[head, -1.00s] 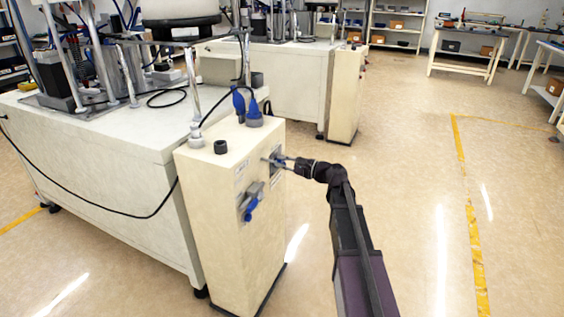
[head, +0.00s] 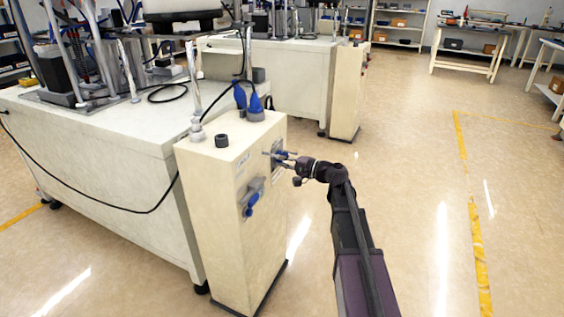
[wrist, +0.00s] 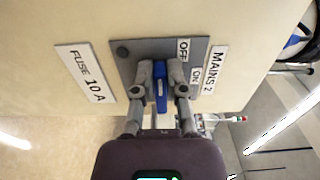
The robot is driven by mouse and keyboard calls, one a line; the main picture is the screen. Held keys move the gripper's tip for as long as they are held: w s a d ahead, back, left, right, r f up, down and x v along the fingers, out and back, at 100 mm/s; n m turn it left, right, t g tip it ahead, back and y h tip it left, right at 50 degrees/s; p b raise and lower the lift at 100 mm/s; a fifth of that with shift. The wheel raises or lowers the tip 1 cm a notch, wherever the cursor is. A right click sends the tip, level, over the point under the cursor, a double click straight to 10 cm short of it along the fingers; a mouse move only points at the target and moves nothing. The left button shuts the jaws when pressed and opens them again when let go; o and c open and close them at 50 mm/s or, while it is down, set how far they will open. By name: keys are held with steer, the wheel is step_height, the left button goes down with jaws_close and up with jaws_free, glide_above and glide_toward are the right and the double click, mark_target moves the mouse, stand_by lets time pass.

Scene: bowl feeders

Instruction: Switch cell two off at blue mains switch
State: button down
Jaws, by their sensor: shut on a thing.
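The blue mains switch handle (wrist: 161,88) sits on a grey plate (wrist: 130,66) in the wrist view, beside OFF and ON labels and a white MAINS 2 label (wrist: 215,70). My gripper (wrist: 160,80) has one finger on each side of the handle and is shut on it. I cannot tell surely which label the handle points to. In the head view my gripper (head: 284,157) reaches the upper part of the cream cabinet's (head: 215,210) right-hand face, and its fingers partly hide the switch.
A second grey and blue fitting (head: 250,200) is lower on the same face. Blue plugs (head: 255,106) and a black knob (head: 221,141) are on the cabinet top. A FUSE 10 A label (wrist: 86,74) is beside the plate. The floor right of my arm is clear.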

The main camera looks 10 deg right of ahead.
steer(key=shift+w+r, duration=0.1)
steer(key=shift+w, duration=0.25)
steer(key=c, duration=0.7)
jaws_free()
steer(key=shift+s, duration=0.25)
steer(key=v, duration=1.1)
steer(key=shift+s+d, duration=0.15)
steer(key=shift+d, duration=0.15)
